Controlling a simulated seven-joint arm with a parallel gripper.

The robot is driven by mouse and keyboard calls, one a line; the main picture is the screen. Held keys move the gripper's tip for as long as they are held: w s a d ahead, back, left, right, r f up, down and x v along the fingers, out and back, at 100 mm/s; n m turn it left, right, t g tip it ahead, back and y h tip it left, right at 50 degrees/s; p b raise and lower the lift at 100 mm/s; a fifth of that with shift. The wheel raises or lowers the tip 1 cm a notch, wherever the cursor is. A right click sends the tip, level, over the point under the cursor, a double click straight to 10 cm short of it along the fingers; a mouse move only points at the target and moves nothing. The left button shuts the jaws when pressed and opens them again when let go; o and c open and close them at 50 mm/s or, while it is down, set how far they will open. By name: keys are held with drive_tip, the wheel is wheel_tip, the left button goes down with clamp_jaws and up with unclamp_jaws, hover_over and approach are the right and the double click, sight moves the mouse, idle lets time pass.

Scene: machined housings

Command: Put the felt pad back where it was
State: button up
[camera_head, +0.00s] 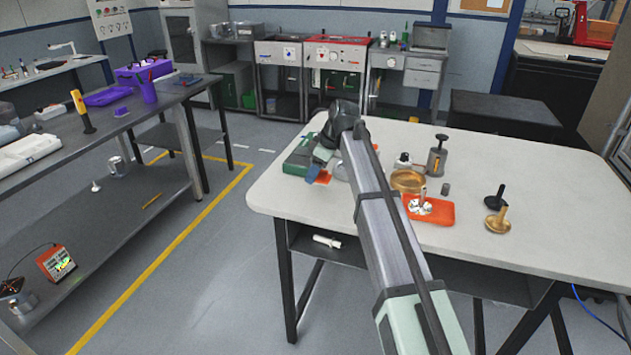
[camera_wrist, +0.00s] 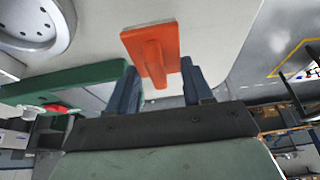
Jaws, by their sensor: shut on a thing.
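An orange square pad with a raised grip (camera_wrist: 150,42), which I take as the felt pad, is between the blue fingers of my gripper (camera_wrist: 160,88) in the wrist view. My gripper is shut on it. In the head view my gripper (camera_head: 316,170) is low over the left end of the white table, and a bit of the orange pad (camera_head: 324,178) shows beside the fingers. Whether the pad touches the table I cannot tell. My arm hides part of the table.
A green case (camera_head: 297,162) lies close left of my gripper; it also shows in the wrist view (camera_wrist: 60,84). A round grey metal part (camera_wrist: 32,24) is nearby. Right of my arm stand a brass dish (camera_head: 407,181), an orange tray (camera_head: 440,214) and knobbed parts (camera_head: 496,221). The table's front left is clear.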

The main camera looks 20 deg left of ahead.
drive_tip(key=shift+f, duration=1.75)
drive_tip(key=o, duration=1.1)
drive_tip(key=shift+f, duration=0.15)
drive_tip(key=v, duration=1.2)
